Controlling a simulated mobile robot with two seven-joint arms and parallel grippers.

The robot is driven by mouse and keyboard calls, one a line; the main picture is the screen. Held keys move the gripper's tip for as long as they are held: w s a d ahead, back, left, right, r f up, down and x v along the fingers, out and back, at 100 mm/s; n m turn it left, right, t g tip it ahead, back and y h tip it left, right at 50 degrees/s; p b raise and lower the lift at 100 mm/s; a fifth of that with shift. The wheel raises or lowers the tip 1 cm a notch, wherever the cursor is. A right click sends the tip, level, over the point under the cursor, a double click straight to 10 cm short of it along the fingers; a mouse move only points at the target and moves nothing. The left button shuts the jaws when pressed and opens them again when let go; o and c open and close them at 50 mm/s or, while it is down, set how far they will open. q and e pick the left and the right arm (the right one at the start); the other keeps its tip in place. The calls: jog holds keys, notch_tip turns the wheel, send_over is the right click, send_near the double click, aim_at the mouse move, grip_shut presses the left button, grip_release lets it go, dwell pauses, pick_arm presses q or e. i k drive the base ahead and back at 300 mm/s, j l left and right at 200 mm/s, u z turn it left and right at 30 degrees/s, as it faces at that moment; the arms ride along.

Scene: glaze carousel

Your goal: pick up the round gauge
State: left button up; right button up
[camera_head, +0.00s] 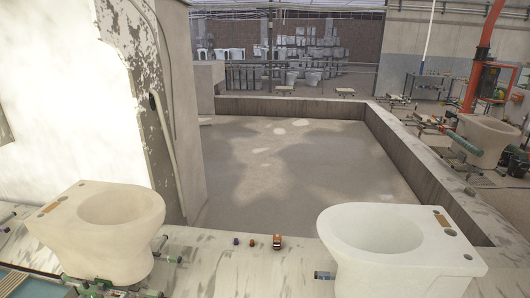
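I cannot clearly make out a round gauge. Small objects stand on the pale ledge between two toilet bowls: a tiny dark round one (237,241), a small orange-brown one (252,243) and a larger orange and white one (277,241). They are too small to tell whether any of them is the gauge. Neither of my grippers shows in the head view.
A beige toilet bowl (98,235) stands at the left and a white one (395,250) at the right. A peeling pale wall (60,95) rises at left. A sunken grey floor (290,175) lies beyond the ledge (230,270), whose middle front is mostly bare.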

aim_at(277, 241)
jog(key=i+j, duration=0.1)
jog(key=i, duration=0.65)
jog(key=i+j+z, duration=0.1)
jog(key=i, duration=0.65)
jog(key=i+j, duration=0.15)
jog(key=i, duration=0.6)
jog(key=i+j+z, duration=0.15)
jog(key=i+z, duration=0.25)
jog(key=i+j+z, duration=0.85)
jog(key=i, duration=0.15)
